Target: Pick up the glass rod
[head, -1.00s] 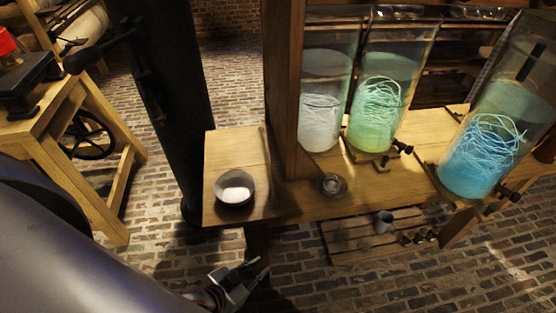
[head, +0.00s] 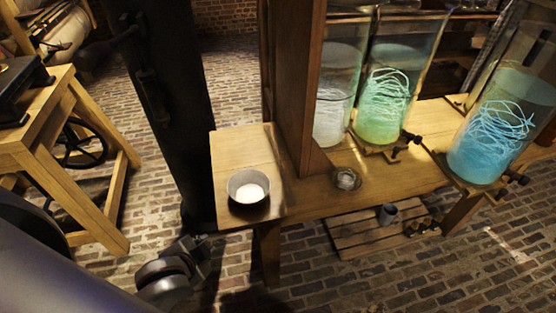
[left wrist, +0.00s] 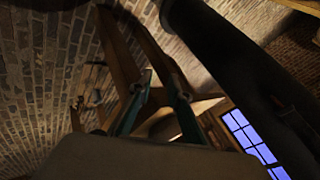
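I cannot make out the glass rod in either view. My left gripper is low in front of the bench's left end in the head view, mostly hidden behind my own wrist. In the left wrist view its two greenish fingers (left wrist: 162,88) stand apart with nothing seen held between them. My right gripper is not in view.
Glass jars with white, green (head: 383,105) and blue (head: 490,140) strands stand along the bench. A wooden upright (head: 300,90) rises beside the bowl. A black column (head: 165,110) stands left of the bench. A slatted pallet (head: 375,230) lies beneath on the brick floor.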

